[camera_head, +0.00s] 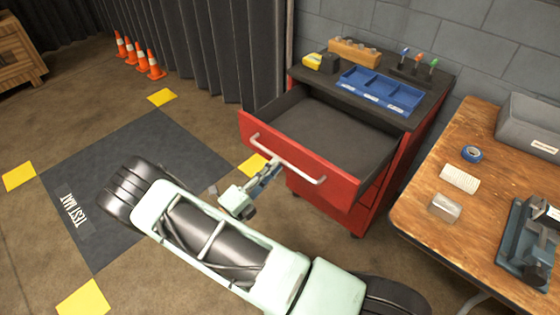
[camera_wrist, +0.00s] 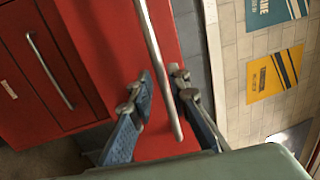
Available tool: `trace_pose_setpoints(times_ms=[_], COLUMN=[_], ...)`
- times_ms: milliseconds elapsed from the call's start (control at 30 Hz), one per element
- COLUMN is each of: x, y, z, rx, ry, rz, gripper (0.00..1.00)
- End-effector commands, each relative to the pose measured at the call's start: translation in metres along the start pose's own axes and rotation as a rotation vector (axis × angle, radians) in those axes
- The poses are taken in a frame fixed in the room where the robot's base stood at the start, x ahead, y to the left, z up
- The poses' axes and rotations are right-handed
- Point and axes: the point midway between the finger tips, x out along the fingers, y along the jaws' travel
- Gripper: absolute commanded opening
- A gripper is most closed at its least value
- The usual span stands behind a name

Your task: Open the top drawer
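The red tool cabinet (camera_head: 392,180) has its top drawer (camera_head: 300,172) pulled well out, showing an empty dark grey interior (camera_head: 325,132). The drawer's light bar handle (camera_head: 290,165) runs across its red front. My gripper (camera_head: 272,168) is at the handle, near its middle. In the wrist view, the handle (camera_wrist: 154,45) passes between the two fingertips of my gripper (camera_wrist: 161,78). The fingers are apart, with visible gaps beside the bar, so it looks open around the handle. Whether a finger touches the bar cannot be told.
A blue tray (camera_head: 380,92), a yellow item (camera_head: 328,64) and screwdrivers stand on the cabinet top. A wooden workbench (camera_head: 425,215) with a grey bin (camera_head: 530,125) is at right. A lower drawer handle (camera_wrist: 50,70) shows in the wrist view. The floor mat (camera_head: 95,190) is clear.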

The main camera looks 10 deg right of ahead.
Motion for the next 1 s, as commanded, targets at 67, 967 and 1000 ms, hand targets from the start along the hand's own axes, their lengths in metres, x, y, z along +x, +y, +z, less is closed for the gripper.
trace_pose_setpoints(times_ms=[67, 967, 1000], x=[-0.02, -0.082, -0.082], y=[0.0, 0.0, 0.0], z=[0.001, 0.0, 0.0], rx=[0.001, 0.0, 0.0], ry=[-0.004, 0.0, 0.0], rz=[0.0, 0.0, 0.0], gripper=[0.16, 0.16, 0.16])
